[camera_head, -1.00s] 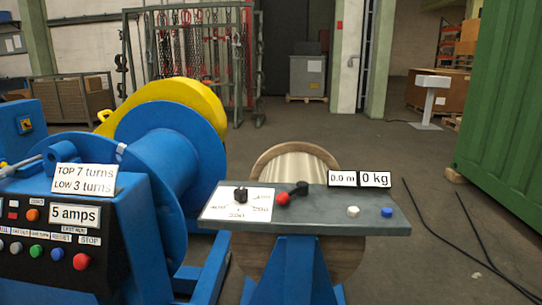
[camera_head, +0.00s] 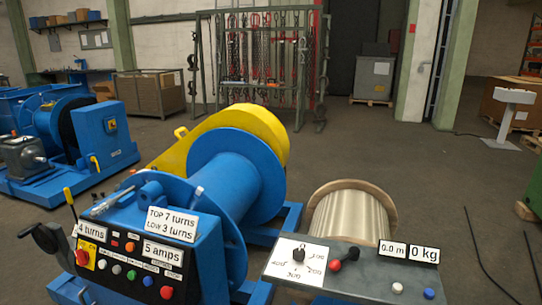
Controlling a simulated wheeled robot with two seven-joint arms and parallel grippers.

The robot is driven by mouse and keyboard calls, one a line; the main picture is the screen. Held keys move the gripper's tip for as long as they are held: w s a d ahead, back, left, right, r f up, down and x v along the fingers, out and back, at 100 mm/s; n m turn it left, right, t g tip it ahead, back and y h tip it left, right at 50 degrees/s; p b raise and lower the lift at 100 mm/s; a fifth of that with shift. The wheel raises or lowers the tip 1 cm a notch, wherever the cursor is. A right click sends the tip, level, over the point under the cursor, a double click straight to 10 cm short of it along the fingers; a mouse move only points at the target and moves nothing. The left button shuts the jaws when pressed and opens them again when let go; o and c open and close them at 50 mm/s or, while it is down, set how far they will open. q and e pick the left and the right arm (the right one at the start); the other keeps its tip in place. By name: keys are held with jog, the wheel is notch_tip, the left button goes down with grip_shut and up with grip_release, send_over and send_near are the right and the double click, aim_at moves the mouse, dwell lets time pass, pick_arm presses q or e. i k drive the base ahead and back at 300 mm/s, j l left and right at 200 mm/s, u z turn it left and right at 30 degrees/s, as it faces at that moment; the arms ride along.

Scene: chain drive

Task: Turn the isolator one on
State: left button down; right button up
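A red rotary switch on a yellow plate (camera_head: 82,257) sits at the left end of the black control panel on the blue winch (camera_head: 205,245). Another switch with a yellow plate (camera_head: 111,125) is on a blue cabinet farther back at the left. I cannot tell from a label which one is isolator one, nor read either switch's position. A row of coloured buttons (camera_head: 132,275) and a red button (camera_head: 167,292) lie right of the near switch. Neither of my grippers is in view.
A grey console (camera_head: 375,268) with a dial, a red-ended lever and buttons stands at the right, before a wooden-flanged spool (camera_head: 350,215). A crank handle (camera_head: 45,238) sticks out left of the panel.

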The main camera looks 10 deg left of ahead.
aim_at(82, 256)
jog(key=u, duration=1.8)
